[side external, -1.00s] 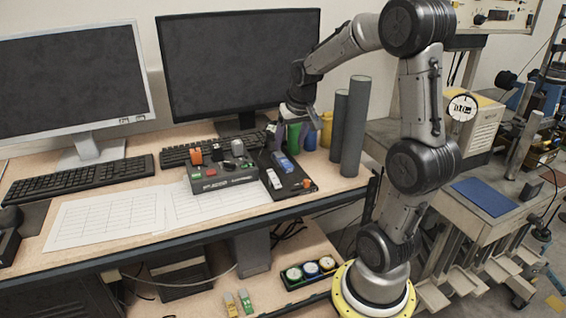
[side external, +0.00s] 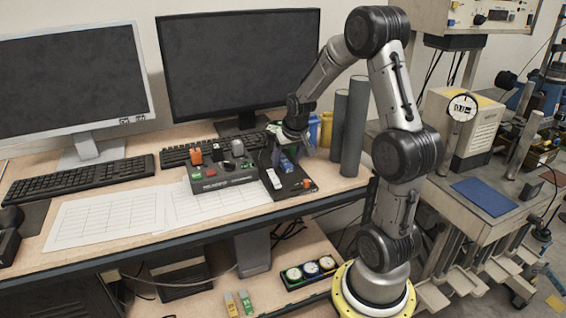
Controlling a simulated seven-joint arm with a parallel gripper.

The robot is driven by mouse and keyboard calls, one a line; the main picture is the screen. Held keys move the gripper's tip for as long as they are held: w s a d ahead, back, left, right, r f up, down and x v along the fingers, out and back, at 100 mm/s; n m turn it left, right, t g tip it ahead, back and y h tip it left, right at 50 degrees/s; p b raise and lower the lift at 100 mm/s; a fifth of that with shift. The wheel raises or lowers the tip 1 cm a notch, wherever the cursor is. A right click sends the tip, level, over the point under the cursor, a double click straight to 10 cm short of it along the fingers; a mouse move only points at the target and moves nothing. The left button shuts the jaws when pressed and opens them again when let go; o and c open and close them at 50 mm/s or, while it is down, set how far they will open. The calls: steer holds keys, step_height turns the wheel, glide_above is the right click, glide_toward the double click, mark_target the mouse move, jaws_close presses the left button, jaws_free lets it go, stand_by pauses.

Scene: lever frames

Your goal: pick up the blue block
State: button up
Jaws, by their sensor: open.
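The blue block (side external: 287,164) lies on a black tray (side external: 292,187) on the desk, in the side external view. My gripper (side external: 285,153) is open and low over the block, with its fingers pointing down. It hides the upper part of the block. I cannot tell whether the fingers touch the block or sit to either side of it.
Tall dark cylinders (side external: 355,127) stand close on the right. A monitor (side external: 238,70) is behind.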

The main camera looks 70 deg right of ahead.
jaws_close()
steer(key=shift+r, duration=0.2)
stand_by(0.3)
steer(key=shift+r, duration=0.3)
steer(key=shift+s+a+r, duration=0.1)
steer(key=shift+r, duration=0.1)
steer(key=s+a, duration=0.3)
step_height(320, 180, up, 14)
steer(key=w+d, duration=0.1)
steer(key=shift+w+d, duration=0.2)
steer(key=shift+a+f, duration=0.1)
